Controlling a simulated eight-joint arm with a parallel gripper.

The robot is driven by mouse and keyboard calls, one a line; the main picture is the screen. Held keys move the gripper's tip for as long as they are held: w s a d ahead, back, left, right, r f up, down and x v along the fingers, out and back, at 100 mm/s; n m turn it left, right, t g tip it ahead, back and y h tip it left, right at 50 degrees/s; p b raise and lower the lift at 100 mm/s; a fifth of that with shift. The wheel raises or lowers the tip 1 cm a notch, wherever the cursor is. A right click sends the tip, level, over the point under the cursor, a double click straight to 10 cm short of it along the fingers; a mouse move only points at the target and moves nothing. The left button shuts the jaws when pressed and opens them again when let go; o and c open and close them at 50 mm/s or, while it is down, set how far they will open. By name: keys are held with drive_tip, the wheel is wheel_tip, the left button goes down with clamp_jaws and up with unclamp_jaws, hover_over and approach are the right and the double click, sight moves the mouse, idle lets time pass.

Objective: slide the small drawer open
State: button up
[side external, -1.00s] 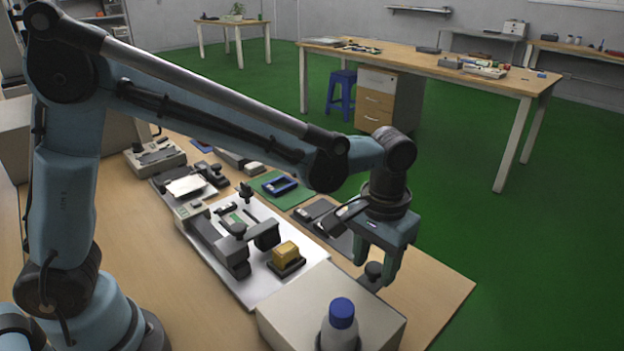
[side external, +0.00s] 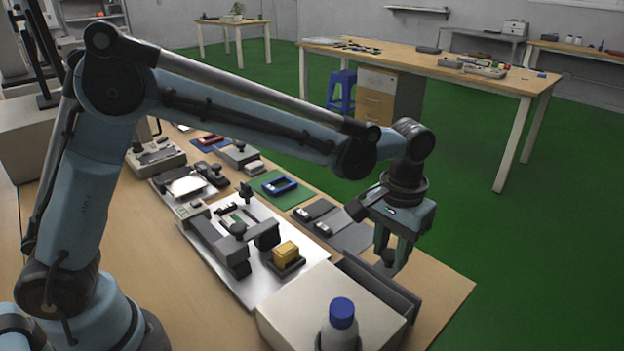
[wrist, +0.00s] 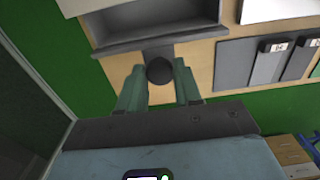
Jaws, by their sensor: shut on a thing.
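The small drawer (side external: 385,287) is dark grey and stands pulled out from the right side of the white box (side external: 318,295). In the wrist view its open tray (wrist: 155,37) shows, empty where visible. My gripper (side external: 393,255) is shut on the drawer's dark round knob (side external: 388,257), on the side away from the box. In the wrist view the knob (wrist: 159,71) lies between the fingers of my gripper (wrist: 162,72).
A bottle with a blue cap (side external: 341,312) stands at the box's front. A metal plate with a fixture and yellow block (side external: 286,252) lies to the left. Grey trays (side external: 335,228) lie behind. Bare wooden table (side external: 440,285) is free to the right.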

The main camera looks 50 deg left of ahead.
drive_tip(key=w, duration=0.6)
drive_tip(key=shift+w, duration=0.4)
idle(0.3)
drive_tip(key=o, duration=0.6)
drive_tip(key=shift+c, duration=0.2)
drive_tip(key=shift+r, duration=0.1)
wheel_tip(320, 180, up, 5)
drive_tip(key=shift+f, duration=0.1)
